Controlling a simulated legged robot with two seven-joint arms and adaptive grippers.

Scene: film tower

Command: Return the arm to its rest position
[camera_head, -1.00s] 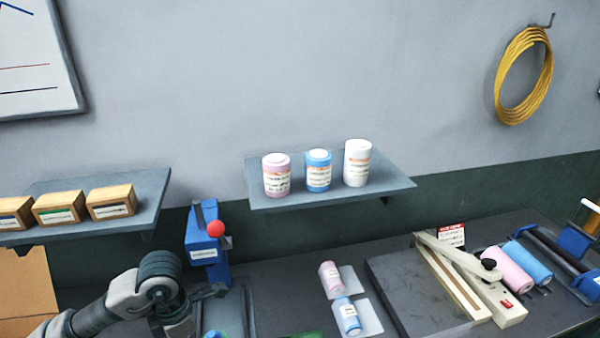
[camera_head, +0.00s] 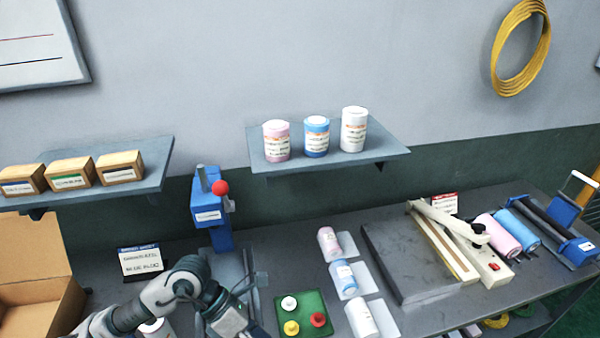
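My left arm comes in from the bottom left. Its gripper (camera_head: 262,282) is at the right side of the blue press (camera_head: 212,215) with the red ball knob. The dark fingers are small against the dark bench, so I cannot tell whether they are open or whether they touch the press. Nothing clearly shows in them. My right arm and gripper are out of view.
A green tray (camera_head: 284,328) with white, yellow and red pieces lies just right of my gripper. An open cardboard box (camera_head: 30,249) stands left. A sealer (camera_head: 460,241) and shelves (camera_head: 395,151) stand clear of the arm.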

